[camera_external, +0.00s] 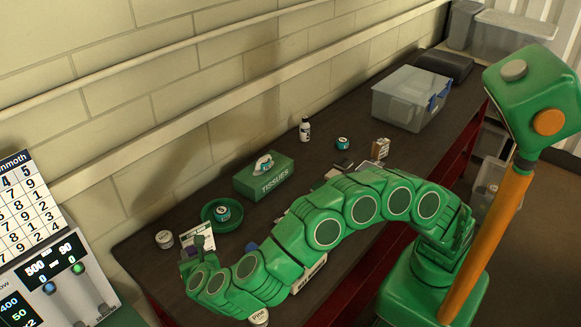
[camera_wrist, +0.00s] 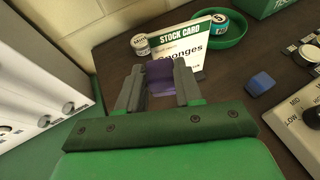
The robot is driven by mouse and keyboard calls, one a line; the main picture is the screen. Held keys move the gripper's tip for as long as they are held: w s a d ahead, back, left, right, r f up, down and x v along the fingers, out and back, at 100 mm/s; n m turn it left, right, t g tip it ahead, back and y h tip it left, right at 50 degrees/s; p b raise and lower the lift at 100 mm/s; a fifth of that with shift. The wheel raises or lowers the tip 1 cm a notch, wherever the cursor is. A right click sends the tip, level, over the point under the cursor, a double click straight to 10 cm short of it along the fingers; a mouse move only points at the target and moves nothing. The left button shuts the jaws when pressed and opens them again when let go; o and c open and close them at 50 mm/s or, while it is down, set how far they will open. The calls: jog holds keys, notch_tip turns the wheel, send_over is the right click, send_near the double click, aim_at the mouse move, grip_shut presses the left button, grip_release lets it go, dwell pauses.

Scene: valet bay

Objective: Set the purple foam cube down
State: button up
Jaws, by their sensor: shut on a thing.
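The purple foam cube (camera_wrist: 160,72) shows in the wrist view between the fingertips of my gripper (camera_wrist: 160,80). My gripper is shut on it. The cube is in front of a white stock card that reads "Sponges" (camera_wrist: 203,45). I cannot tell whether the cube touches the dark bench top (camera_wrist: 113,62).
A green dish (camera_wrist: 234,38) holding a small tin stands behind the card. Another tin (camera_wrist: 141,45) is at its left. A blue block (camera_wrist: 260,83) and a control box (camera_wrist: 300,110) lie right. A green tissue box (camera_external: 264,178) and a clear bin (camera_external: 410,98) stand farther along.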

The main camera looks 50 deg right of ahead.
jog(key=w+a+f, duration=0.4)
jog(key=f, duration=0.1)
jog(key=shift+w+a+f, duration=0.15)
jog(key=shift+w+a, duration=0.1)
jog(key=shift+w, duration=0.05)
jog(key=shift+w+a+f, duration=0.3)
jog(key=shift+f, duration=0.2)
jog(key=shift+w+a+f, duration=0.25)
jog(key=shift+f, duration=1.75)
jog(key=shift+f, duration=0.15)
jog(key=o, duration=1)
jog(key=shift+s+a+r, duration=0.1)
jog(key=shift+r, duration=0.15)
jog(key=v, duration=1.1)
jog(key=shift+s+a, duration=0.1)
jog(key=shift+s, duration=0.2)
